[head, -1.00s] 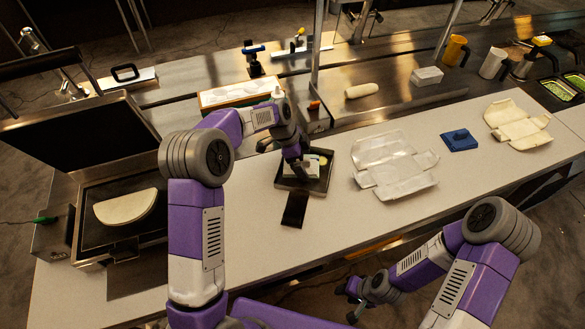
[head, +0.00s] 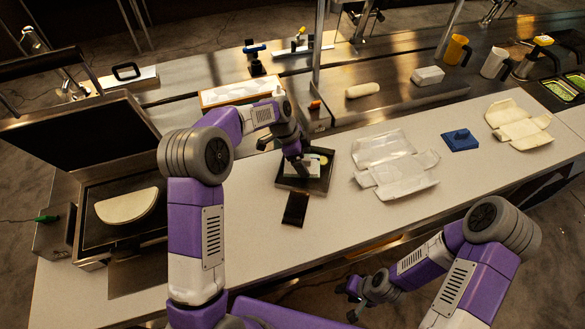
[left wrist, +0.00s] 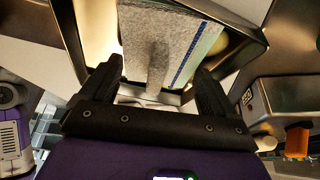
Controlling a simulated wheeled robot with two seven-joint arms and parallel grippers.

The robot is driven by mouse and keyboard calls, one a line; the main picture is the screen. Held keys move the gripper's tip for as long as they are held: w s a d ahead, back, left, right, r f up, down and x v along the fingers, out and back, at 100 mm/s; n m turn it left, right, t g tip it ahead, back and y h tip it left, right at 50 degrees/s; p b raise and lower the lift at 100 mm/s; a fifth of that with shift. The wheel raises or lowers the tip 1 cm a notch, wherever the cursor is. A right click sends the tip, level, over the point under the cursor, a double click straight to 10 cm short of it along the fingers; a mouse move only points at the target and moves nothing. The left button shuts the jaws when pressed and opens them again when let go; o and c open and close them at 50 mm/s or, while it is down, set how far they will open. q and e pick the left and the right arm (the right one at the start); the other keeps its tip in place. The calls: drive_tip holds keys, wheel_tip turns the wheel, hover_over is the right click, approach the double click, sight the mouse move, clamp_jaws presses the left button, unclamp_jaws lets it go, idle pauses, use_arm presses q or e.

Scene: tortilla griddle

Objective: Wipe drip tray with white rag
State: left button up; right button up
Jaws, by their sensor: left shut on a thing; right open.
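The drip tray (head: 318,184) is a dark, shallow square tray on the white counter, left of the middle. The white rag (head: 316,160) lies in it, partly hidden by my left gripper. In the left wrist view the rag (left wrist: 165,40) looks pale grey with a blue stripe, inside the shiny tray (left wrist: 100,30). My left gripper (head: 301,171) reaches down into the tray and is shut on the rag; its two fingers (left wrist: 160,85) stand on either side of a raised fold. My right gripper (head: 355,300) is open and empty, low in front of the counter.
A griddle with raised lid (head: 80,130) holds a folded tortilla (head: 126,206) at left. A black flat piece (head: 295,209) lies in front of the tray. The front counter is mostly clear.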

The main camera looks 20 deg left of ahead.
sight(318, 162)
use_arm(q)
drive_tip(key=shift+w, duration=0.1)
drive_tip(key=shift+w+a+p, duration=0.45)
drive_tip(key=shift+w, duration=0.3)
drive_tip(key=shift+d, duration=0.15)
drive_tip(key=shift+d+f, duration=0.15)
drive_tip(key=shift+d, duration=2)
drive_tip(key=shift+s, duration=0.1)
drive_tip(key=shift+a, duration=2.35)
